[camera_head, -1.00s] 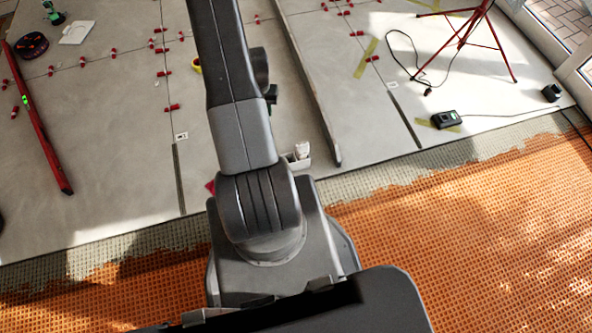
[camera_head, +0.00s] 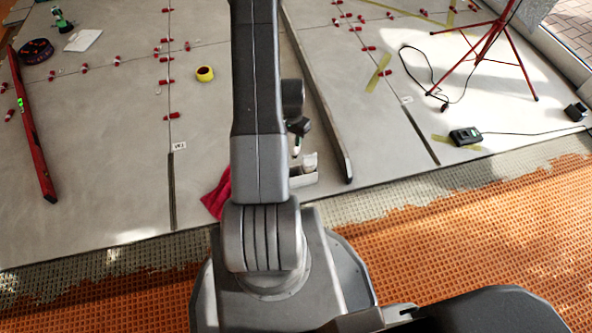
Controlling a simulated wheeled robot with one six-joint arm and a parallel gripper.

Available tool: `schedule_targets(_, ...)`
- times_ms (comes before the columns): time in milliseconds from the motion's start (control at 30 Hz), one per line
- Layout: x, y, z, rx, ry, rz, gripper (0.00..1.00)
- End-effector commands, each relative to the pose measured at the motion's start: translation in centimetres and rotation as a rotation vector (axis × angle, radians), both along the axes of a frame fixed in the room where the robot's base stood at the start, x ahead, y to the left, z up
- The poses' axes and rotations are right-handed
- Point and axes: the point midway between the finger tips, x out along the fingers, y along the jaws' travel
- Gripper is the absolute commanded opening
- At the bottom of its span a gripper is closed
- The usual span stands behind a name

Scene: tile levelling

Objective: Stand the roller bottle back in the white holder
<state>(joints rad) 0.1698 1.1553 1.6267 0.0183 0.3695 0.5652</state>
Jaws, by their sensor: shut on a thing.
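The white holder (camera_head: 306,180) stands on the grey tiles just right of my arm, its left part hidden behind the arm. My gripper (camera_head: 297,133) shows only in part, as a dark piece with a small green light, above the holder. A small white piece (camera_head: 295,150) shows right under it, which looks like part of the roller bottle held in my shut jaws. The fingertips and most of the bottle are hidden by my arm. I cannot tell whether the bottle touches the holder.
A red cloth (camera_head: 217,196) lies left of the holder, partly behind my arm. A long grey bar (camera_head: 320,100) lies to the right. Orange matting (camera_head: 480,230) covers the near floor.

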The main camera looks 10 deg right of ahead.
Motion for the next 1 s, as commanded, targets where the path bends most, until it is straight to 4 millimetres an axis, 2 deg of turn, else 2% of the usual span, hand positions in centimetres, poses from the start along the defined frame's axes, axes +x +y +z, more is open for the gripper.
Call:
schedule_targets(33, -0.1, 0.0, -2.0, 0.001, 0.005, 0.0, 0.03)
schedule_targets(300, -0.1, 0.0, -8.7, 0.001, 0.002, 0.002, 0.03)
schedule_targets(400, 0.0, 0.0, -10.0, 0.0, 0.001, 0.002, 0.03)
schedule_targets(633, 0.0, 0.0, -11.6, 0.0, 0.0, 0.002, 0.03)
schedule_targets(800, 0.0, 0.0, -14.2, 0.0, 0.001, 0.002, 0.03)
schedule_targets(1000, 0.0, 0.0, -14.4, -0.001, -0.001, 0.002, 0.03)
